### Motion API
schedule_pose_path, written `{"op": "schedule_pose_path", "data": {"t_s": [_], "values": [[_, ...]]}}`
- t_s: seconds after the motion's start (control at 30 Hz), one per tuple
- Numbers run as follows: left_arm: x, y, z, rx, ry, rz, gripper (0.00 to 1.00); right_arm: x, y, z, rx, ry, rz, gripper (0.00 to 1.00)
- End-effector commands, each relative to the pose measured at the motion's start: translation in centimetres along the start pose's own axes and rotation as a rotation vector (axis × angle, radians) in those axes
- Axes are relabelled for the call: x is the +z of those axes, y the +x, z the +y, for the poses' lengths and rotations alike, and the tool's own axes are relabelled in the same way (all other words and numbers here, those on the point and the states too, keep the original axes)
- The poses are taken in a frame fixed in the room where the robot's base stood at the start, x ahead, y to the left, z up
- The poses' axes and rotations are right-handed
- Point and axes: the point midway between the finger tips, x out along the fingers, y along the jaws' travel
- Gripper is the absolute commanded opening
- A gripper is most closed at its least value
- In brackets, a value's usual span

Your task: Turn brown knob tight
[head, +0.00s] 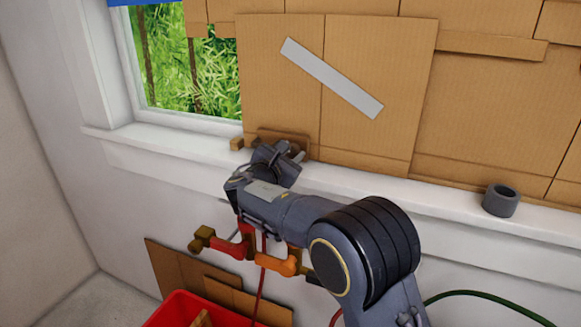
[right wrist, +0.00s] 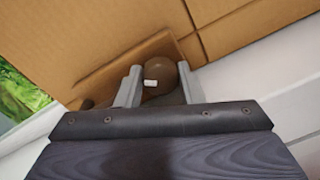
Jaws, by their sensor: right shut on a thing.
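The brown knob (right wrist: 158,72) shows in the right wrist view as a rounded brown thing with a small white mark. It sits between the two grey fingers of my right gripper (head: 287,152), which is shut on it. In the head view the gripper is at the window sill, in front of a brown plate (head: 283,136) by the cardboard, and it hides the knob. How tight the knob is cannot be told. My left gripper is not in view.
Cardboard panels (head: 372,60) cover most of the window, with a strip of grey tape (head: 331,78) across them. A dark grey roll (head: 501,200) stands on the sill (head: 430,190) at the right. Red and orange valve handles (head: 277,262) and a red crate (head: 180,310) are below.

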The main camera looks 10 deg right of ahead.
Motion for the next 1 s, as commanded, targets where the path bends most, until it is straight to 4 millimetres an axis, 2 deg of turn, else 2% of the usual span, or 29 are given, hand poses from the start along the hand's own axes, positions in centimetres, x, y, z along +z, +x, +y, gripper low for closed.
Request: {"op": "schedule_pose_path", "data": {"t_s": [0.03, 0.5, 1.0], "values": [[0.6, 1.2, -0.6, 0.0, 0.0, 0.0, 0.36, -0.6, 0.0, -0.3, 0.001, 0.046, 0.002, 0.11], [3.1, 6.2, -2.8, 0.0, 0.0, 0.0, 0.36, -0.5, 0.0, -0.3, 0.004, 0.492, 0.026, 0.11], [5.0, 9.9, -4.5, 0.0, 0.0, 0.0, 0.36, -0.3, 0.0, -0.1, 0.006, 0.881, 0.049, 0.11]]}}
